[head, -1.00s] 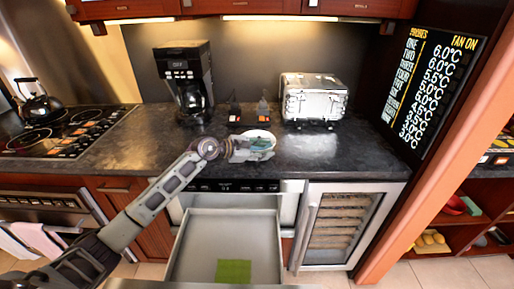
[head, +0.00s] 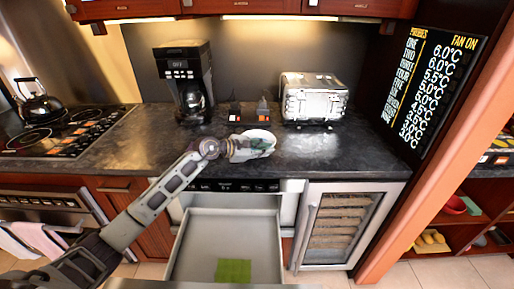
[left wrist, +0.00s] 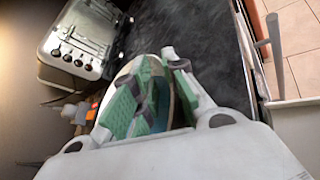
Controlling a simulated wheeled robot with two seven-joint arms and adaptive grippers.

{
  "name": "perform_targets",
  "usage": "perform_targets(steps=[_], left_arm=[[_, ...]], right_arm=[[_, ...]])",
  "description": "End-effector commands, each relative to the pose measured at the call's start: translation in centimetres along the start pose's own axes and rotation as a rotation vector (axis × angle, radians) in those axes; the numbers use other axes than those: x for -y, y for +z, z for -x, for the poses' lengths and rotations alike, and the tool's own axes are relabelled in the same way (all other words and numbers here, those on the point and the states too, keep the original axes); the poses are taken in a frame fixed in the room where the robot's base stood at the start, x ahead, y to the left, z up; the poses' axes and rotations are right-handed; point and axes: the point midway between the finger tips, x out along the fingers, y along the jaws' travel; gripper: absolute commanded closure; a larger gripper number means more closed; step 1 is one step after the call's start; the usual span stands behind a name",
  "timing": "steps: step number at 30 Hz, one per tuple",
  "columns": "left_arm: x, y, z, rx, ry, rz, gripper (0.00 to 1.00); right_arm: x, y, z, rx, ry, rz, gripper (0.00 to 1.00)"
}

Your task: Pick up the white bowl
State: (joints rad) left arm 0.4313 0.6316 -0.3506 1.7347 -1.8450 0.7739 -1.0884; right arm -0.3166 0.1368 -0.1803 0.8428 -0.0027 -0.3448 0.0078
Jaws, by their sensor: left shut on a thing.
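The white bowl (head: 258,136) is at the counter's front part, between the coffee maker and the toaster. It looks tilted, and my gripper covers much of its front. My left gripper (head: 262,147) reaches it from the left and is shut on it. In the left wrist view the bowl (left wrist: 158,66) shows between the green-padded fingers of the gripper (left wrist: 152,95). I cannot tell whether the bowl still touches the counter. My right gripper is not in view.
An open drawer (head: 192,245) with a green item (head: 233,270) inside is below the counter. The toaster (head: 314,99) stands right of the bowl, the coffee maker (head: 184,78) left. Small bottles (head: 262,108) stand behind. The counter at right (head: 350,155) is clear.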

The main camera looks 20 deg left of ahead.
Motion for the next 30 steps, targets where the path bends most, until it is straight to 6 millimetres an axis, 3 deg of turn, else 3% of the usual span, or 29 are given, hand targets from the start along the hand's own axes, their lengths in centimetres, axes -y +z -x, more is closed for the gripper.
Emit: perform_targets(steps=[17, 30], left_arm=[[-0.4, 0.6, 0.2, 0.002, 0.002, -0.004, 1.0], [-3.1, 5.1, 2.1, 0.004, 0.004, -0.007, 1.0]], right_arm=[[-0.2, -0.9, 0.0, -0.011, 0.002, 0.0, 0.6], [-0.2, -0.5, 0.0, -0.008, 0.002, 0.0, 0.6]])
